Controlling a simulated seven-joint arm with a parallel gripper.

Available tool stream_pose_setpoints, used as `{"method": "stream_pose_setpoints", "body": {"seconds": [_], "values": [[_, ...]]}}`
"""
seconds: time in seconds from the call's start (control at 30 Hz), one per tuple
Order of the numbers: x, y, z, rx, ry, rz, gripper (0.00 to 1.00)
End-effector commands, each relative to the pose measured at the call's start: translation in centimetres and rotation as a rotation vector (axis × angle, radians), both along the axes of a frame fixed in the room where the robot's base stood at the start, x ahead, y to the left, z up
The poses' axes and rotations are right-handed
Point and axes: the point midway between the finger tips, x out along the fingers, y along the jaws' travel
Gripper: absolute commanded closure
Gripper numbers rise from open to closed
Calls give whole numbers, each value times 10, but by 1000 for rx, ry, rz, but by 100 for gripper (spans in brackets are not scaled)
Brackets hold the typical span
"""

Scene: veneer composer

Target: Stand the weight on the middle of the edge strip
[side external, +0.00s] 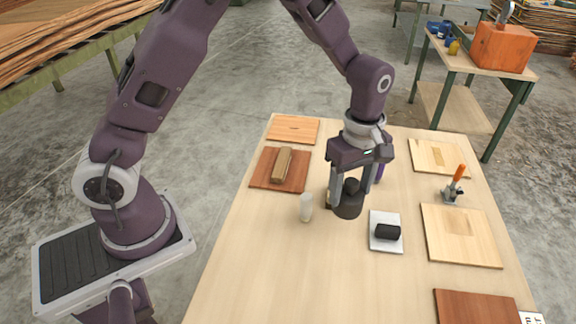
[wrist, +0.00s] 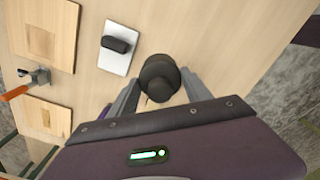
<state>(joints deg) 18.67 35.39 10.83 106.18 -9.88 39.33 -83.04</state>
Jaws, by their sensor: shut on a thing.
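The weight (side external: 348,204) is a dark, squat cylinder with a round knob on top. It also shows in the wrist view (wrist: 158,72), upright between the fingers. My gripper (side external: 351,188) points down and is shut on the weight by its upper part. It is near the middle of the table; I cannot tell whether its base touches the surface. No edge strip is clear to me. A narrow wooden piece (side external: 282,165) lies on a reddish-brown panel (side external: 262,172) left of my gripper. A small brownish thing beside the left finger is mostly hidden.
A whitish cylinder (side external: 306,207) stands close left of my gripper. A white plate with a black block (side external: 387,232) lies close right. Light panels (side external: 461,250) and an orange-handled clamp (side external: 455,185) are farther right. The table's (side external: 290,275) near-left part is clear.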

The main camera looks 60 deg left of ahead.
Motion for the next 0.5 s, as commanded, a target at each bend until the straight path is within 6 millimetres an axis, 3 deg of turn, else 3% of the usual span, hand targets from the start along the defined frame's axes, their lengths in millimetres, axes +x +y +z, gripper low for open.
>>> {"method": "stream_pose_setpoints", "body": {"seconds": [0.13,0.27,0.5], "values": [[5,10,2,-1,-4,21,100],[13,38,3,0,-3,75,100],[26,119,8,0,-6,224,100]]}}
